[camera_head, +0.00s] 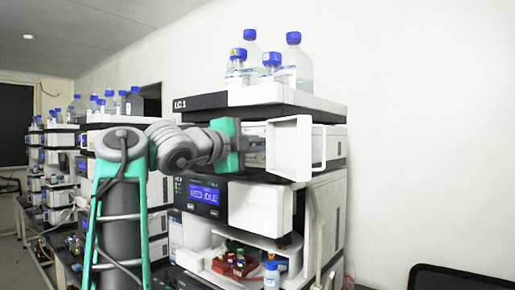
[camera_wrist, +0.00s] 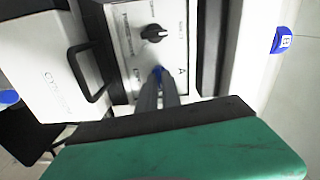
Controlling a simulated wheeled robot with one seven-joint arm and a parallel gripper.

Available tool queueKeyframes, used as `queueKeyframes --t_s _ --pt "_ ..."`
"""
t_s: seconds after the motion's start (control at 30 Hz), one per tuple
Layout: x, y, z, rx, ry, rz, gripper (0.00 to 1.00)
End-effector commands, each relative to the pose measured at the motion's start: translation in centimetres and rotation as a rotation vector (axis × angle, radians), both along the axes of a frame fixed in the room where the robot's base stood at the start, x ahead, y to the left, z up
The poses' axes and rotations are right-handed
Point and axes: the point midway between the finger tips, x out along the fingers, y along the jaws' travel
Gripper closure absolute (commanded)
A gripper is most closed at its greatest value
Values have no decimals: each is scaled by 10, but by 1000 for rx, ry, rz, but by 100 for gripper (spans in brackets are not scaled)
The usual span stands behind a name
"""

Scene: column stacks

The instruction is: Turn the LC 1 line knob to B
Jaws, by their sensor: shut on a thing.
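The stack marked LC 1 (camera_head: 180,104) stands in the middle of the head view. My gripper (camera_wrist: 158,84) reaches into its open module, and its two grey fingers are shut on a small blue knob (camera_wrist: 157,70) on the white panel (camera_wrist: 122,72). Only the knob's tip shows between the fingers. A letter A is printed just right of it in the wrist view. A black knob (camera_wrist: 153,33) sits apart on the same panel. In the head view the open door and my wrist hide the knobs; I cannot read the blue knob's pointer.
An open white door (camera_head: 289,148) with a black handle (camera_wrist: 92,78) stands beside my gripper. Bottles with blue caps (camera_head: 293,38) stand on top. A lit display (camera_head: 205,194) and a tray of vials (camera_head: 238,262) are below. More stacks line the left.

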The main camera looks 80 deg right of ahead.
Motion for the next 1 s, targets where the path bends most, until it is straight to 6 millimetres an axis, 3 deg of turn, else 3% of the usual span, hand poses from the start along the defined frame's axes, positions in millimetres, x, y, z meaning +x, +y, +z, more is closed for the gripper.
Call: queueKeyframes --t_s 0.3,0.8,0.83,1.0 --pt "-1 0 -2 -44 -109 -1 100" --pt "-1 0 -2 -52 -128 -2 100" --pt "-1 0 -2 -52 -128 -2 91" --pt "0 0 -1 -53 -127 -1 77"
